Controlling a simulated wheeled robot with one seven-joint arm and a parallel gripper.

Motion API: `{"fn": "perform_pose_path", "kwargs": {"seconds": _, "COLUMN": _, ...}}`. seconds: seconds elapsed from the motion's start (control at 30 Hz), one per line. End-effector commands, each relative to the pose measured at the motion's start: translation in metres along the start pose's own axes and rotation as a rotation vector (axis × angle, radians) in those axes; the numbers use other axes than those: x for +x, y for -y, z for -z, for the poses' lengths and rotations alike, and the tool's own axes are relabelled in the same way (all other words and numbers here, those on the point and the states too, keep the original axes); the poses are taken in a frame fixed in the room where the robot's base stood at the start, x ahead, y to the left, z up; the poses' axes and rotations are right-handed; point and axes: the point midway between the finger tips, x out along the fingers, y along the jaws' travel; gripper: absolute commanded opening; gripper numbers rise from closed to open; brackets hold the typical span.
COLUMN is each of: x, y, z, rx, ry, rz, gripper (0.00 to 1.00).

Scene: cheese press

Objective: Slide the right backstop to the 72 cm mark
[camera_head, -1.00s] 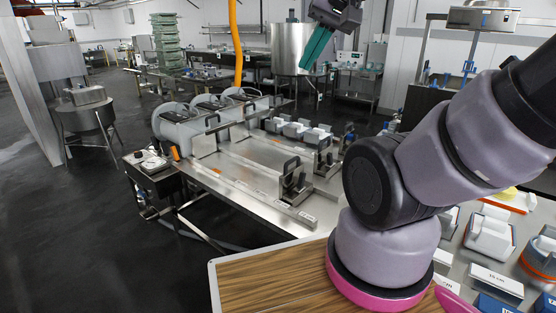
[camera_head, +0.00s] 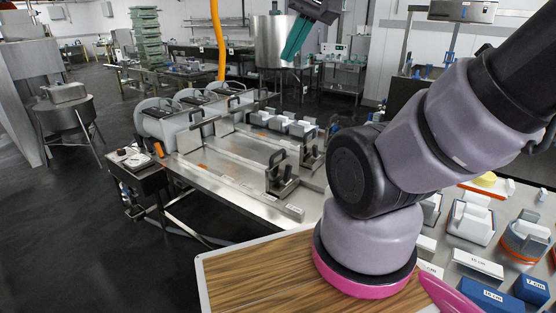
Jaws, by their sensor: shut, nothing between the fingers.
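My gripper (camera_head: 297,40) is raised at the top of the view, beyond the bench. Its teal fingers are together and empty, pointing down and left, well apart from the backstops. The other backstop (camera_head: 309,158) is farther right, partly hidden by my arm. Rails run from them toward the presses at the left. Small white labels (camera_head: 246,186) lie along the front rail; their marks are too small to read.
Several white molds (camera_head: 284,125) stand at the back of the bench. A small side table (camera_head: 139,169) adjoins its left end. A counter at the right holds molds (camera_head: 470,221) and blue blocks (camera_head: 490,295). My arm covers the bench's right end. Open floor lies front left.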

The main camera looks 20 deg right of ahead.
Motion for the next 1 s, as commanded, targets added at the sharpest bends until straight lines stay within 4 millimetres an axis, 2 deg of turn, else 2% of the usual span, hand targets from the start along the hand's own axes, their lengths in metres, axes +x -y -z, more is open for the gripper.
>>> {"fn": "perform_pose_path", "kwargs": {"seconds": 0.17, "x": 0.0, "y": 0.0, "z": 0.0, "rx": 0.0, "ry": 0.0, "rz": 0.0, "gripper": 0.0}}
{"fn": "perform_pose_path", "kwargs": {"seconds": 0.2, "x": 0.0, "y": 0.0, "z": 0.0, "rx": 0.0, "ry": 0.0, "rz": 0.0, "gripper": 0.08}}
{"fn": "perform_pose_path", "kwargs": {"seconds": 0.27, "x": 0.001, "y": 0.0, "z": 0.0, "rx": 0.002, "ry": 0.003, "rz": -0.003, "gripper": 0.31}}
{"fn": "perform_pose_path", "kwargs": {"seconds": 0.3, "x": 0.003, "y": -0.001, "z": 0.001, "rx": 0.007, "ry": 0.012, "rz": -0.01, "gripper": 0.46}}
{"fn": "perform_pose_path", "kwargs": {"seconds": 0.33, "x": 0.005, "y": -0.002, "z": 0.002, "rx": 0.011, "ry": 0.021, "rz": -0.019, "gripper": 0.52}}
{"fn": "perform_pose_path", "kwargs": {"seconds": 0.47, "x": 0.024, "y": -0.011, "z": 0.009, "rx": 0.062, "ry": 0.1, "rz": -0.108, "gripper": 0.52}}
{"fn": "perform_pose_path", "kwargs": {"seconds": 0.7, "x": 0.083, "y": -0.043, "z": 0.03, "rx": 0.196, "ry": 0.248, "rz": -0.431, "gripper": 0.52}}
{"fn": "perform_pose_path", "kwargs": {"seconds": 1.0, "x": 0.165, "y": -0.081, "z": 0.061, "rx": 0.281, "ry": 0.215, "rz": -0.881, "gripper": 0.52}}
